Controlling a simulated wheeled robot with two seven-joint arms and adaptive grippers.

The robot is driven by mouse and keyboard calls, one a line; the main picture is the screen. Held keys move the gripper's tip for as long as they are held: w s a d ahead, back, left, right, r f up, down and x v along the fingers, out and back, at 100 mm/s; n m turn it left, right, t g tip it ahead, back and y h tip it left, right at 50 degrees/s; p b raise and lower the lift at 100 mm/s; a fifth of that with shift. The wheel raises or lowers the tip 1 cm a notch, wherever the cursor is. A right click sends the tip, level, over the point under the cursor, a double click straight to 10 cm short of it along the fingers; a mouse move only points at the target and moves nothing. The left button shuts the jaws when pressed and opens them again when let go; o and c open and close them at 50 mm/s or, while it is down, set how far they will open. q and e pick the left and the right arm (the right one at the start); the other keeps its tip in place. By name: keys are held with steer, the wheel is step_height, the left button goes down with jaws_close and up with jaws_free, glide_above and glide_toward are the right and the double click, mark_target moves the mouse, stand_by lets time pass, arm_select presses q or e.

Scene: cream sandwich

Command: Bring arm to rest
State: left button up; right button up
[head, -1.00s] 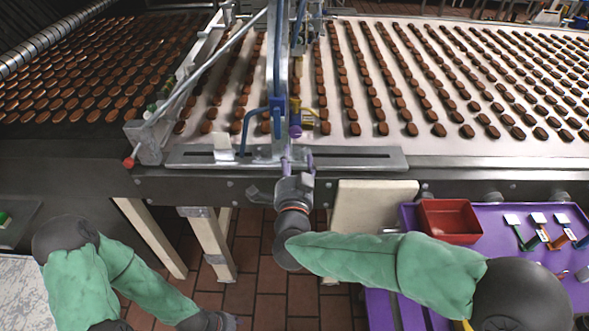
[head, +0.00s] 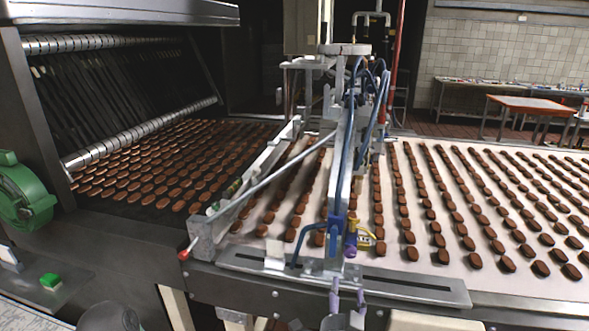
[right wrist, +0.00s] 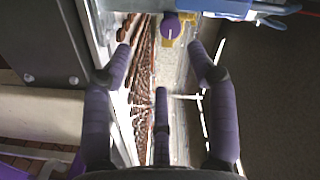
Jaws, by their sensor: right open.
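My right gripper (head: 348,301) shows at the bottom middle of the head view, in front of the machine's slotted rail. Its purple fingers are spread apart with nothing between them; they also show in the right wrist view (right wrist: 165,75). Beyond the fingertips is a purple knob (head: 351,244) beside a yellow handle (head: 369,240) on the depositor machine (head: 340,185). The knob also shows at the top of the right wrist view (right wrist: 173,26), apart from the fingers. Part of my left arm shows at the bottom left, but its gripper is out of the head view.
A pale conveyor belt (head: 470,225) with rows of brown biscuits runs off to the right. A dark belt with more biscuits lies at left. A green button (head: 50,281) and a green motor (head: 24,193) are at far left. A red-topped table (head: 540,106) stands at the back right.

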step_height(320, 180, down, 26)
steer(key=s+a+n+g+y, duration=0.1)
steer(key=a+n+g+y, duration=0.1)
steer(key=n+g+y, duration=0.45)
steer(key=s+a+f+n+g+y+p, duration=0.1)
steer(key=s+f+n+g, duration=0.4)
steer(key=s+f+g, duration=0.5)
steer(key=s+f, duration=0.7)
steer(key=s, duration=0.2)
steer(key=shift+a+y, duration=0.3)
steer(key=shift+y, duration=0.05)
